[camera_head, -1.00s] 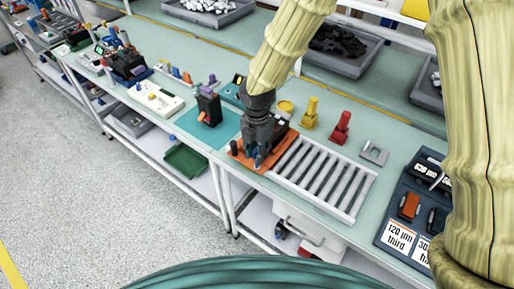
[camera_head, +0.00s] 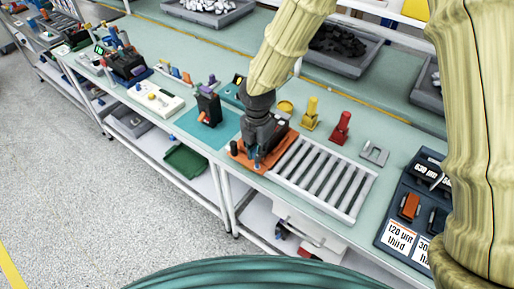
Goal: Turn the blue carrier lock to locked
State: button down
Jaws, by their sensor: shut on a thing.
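The orange carrier (camera_head: 278,158) lies on the bench at the left end of a grey slatted rack. A dark block stands on it, mostly behind my gripper. My gripper (camera_head: 257,162) points down over the front left part of the carrier, with its fingers closed together. A small bit of blue, the carrier lock (camera_head: 257,165), shows at the fingertips. The fingers cover most of it, so its turn position cannot be told. A dark knob (camera_head: 234,147) stands at the carrier's left corner.
The grey slatted rack (camera_head: 318,178) lies right of the carrier. Yellow (camera_head: 310,114) and red (camera_head: 341,128) upright pieces stand behind it. A black device (camera_head: 208,107) stands on a teal mat (camera_head: 196,128) to the left. A dark labelled board (camera_head: 392,237) is at the right.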

jog(key=shift+r, duration=0.1)
jog(key=shift+m+p, duration=0.3)
jog(key=shift+m, duration=0.7)
jog(key=shift+m, duration=1)
jog(key=shift+p, duration=0.3)
